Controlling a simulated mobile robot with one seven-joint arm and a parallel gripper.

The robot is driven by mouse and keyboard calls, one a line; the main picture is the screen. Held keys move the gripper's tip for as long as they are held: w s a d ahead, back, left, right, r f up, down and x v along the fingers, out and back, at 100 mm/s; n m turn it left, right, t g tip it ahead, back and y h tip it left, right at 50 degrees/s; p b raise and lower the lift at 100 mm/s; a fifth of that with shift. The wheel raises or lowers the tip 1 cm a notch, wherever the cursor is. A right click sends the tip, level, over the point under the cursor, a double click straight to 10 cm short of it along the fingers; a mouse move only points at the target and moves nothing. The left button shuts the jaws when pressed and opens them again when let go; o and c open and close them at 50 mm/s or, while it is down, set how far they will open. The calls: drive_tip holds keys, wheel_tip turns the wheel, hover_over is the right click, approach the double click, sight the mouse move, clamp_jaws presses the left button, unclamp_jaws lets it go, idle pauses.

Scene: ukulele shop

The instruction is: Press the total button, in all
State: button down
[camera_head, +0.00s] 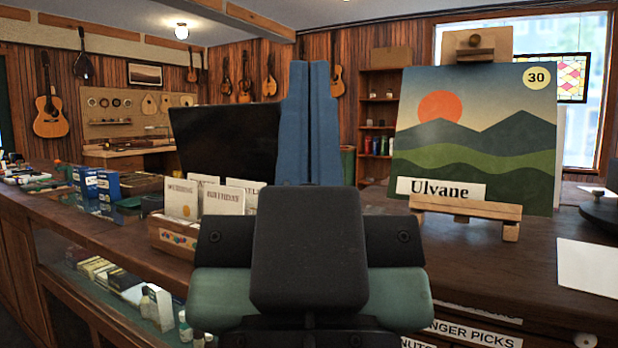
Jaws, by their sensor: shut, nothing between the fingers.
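My gripper (314,75) is in the middle of the view, seen from behind past the dark block of my own arm. Its two blue fingers look closed together, with nothing seen between them. A large black screen-like panel (222,140) stands on the counter just left of the fingers, and they hide its right edge. I cannot tell whether the fingers touch it. No total button or label for one can be made out; the arm covers much of the counter in front of me.
On the wooden counter (510,265), a card box (178,238) stands left of my arm. An easel (462,207) with a landscape painting (475,135) stands to the right. A white sheet (590,267) lies at far right. Blue boxes (98,185) crowd the left. Bare counter shows below the easel.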

drive_tip(key=shift+r, duration=0.1)
wheel_tip(320, 180, up, 26)
drive_tip(key=p, duration=2.5)
drive_tip(key=shift+f+p, duration=0.25)
drive_tip(key=shift+p, duration=0.1)
drive_tip(key=shift+w, duration=0.1)
